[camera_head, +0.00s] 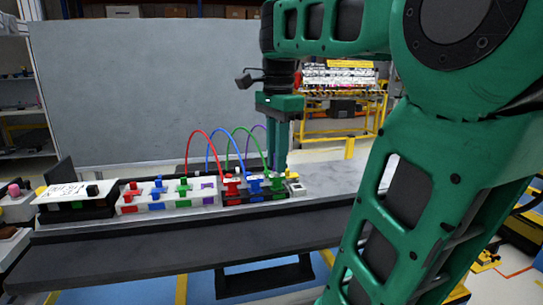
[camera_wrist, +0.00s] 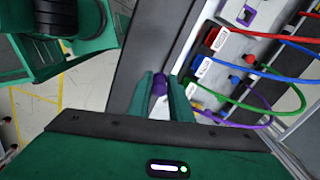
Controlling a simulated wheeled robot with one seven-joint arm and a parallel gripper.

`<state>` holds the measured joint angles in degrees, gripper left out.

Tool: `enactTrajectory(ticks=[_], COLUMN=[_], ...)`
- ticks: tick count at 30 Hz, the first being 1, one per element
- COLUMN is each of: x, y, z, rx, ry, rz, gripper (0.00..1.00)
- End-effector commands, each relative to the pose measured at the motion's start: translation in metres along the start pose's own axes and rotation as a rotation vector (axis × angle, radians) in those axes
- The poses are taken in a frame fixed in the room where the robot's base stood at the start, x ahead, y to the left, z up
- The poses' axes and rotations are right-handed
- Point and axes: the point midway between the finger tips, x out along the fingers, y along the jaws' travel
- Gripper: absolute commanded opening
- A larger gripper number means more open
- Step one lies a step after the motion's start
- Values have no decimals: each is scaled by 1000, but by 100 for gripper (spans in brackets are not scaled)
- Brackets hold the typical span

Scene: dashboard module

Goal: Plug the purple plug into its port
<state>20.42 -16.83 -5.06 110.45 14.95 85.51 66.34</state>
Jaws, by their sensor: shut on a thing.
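My gripper (camera_wrist: 160,88) is shut on the purple plug (camera_wrist: 160,84), which shows between the two fingertips in the wrist view. A purple cable (camera_wrist: 245,126) bends away from the plug to the right. A purple square port (camera_wrist: 247,17) on a white panel lies up and to the right, apart from the plug. In the head view, my gripper (camera_head: 279,165) points down at the right end of the module, and the plug is hidden there. The purple port (camera_head: 208,186) shows on the white part of the module, left of the gripper.
Red (camera_head: 231,187), blue (camera_head: 255,184) and green (camera_head: 277,184) plugs stand in a row with arching cables, close to the gripper. A white box with a black knob (camera_head: 92,190) sits at the left. The bench front (camera_head: 150,253) is clear. A grey panel (camera_head: 150,90) stands behind.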

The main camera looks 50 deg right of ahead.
Motion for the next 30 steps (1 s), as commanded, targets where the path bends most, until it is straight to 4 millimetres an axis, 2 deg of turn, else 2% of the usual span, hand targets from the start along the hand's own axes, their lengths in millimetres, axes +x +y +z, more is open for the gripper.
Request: enactTrajectory(ticks=[5,30], x=[0,0], y=[-4,-60], z=[3,48], rx=[-2,-2], ry=[0,0], rz=[0,1], gripper=[0,0])
